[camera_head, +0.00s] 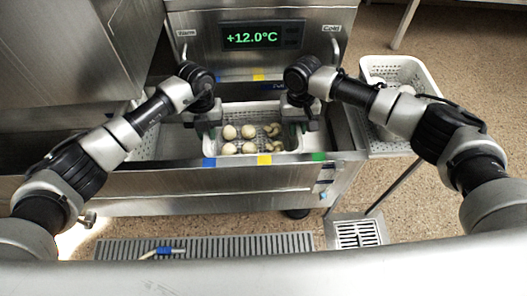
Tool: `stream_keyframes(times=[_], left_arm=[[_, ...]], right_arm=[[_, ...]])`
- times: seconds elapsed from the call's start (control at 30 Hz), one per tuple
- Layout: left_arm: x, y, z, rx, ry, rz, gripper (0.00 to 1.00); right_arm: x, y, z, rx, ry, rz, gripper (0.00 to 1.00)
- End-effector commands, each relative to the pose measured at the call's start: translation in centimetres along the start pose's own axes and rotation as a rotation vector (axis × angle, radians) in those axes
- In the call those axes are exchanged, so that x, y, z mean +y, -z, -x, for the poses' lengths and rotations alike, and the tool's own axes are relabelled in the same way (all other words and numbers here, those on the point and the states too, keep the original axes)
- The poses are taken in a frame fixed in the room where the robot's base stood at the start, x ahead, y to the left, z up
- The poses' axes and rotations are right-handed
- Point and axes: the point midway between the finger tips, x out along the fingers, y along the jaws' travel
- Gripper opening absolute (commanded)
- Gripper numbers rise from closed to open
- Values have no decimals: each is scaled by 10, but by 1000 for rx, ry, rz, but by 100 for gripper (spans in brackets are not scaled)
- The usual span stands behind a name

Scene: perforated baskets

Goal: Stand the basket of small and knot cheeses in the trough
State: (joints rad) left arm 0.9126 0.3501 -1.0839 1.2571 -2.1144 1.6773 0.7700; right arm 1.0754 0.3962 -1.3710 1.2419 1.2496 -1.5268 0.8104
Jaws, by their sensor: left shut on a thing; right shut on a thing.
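The white perforated basket (232,152) is inside or just above the steel trough (180,180); I cannot tell whether it rests on the bottom. Several round pale cheeses (229,132) lie in its left part and several small knot-shaped cheeses (275,130) in its right part. My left gripper (207,124) is shut on the basket's left side. My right gripper (300,118) is shut on its right side. The fingertips are partly hidden at the basket rim.
Another white basket (152,140) is at the trough's left, partly behind my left arm. A white basket (412,72) with pale contents stands on a side stand to the right. Blue, yellow and green marks line the trough's front edge. A display (262,36) reads +12.0°C.

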Motion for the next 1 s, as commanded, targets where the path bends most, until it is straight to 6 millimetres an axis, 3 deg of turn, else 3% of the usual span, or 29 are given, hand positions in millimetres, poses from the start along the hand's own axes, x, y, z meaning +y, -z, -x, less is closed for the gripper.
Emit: stream_keyframes(times=[0.57,1.0], left_arm=[[2,-1,-3,0,-4,5,0],[2,-5,-27,0,-4,5,0]], right_arm=[[2,1,-3,0,-4,-5,0],[2,5,-27,0,-4,-5,0]])
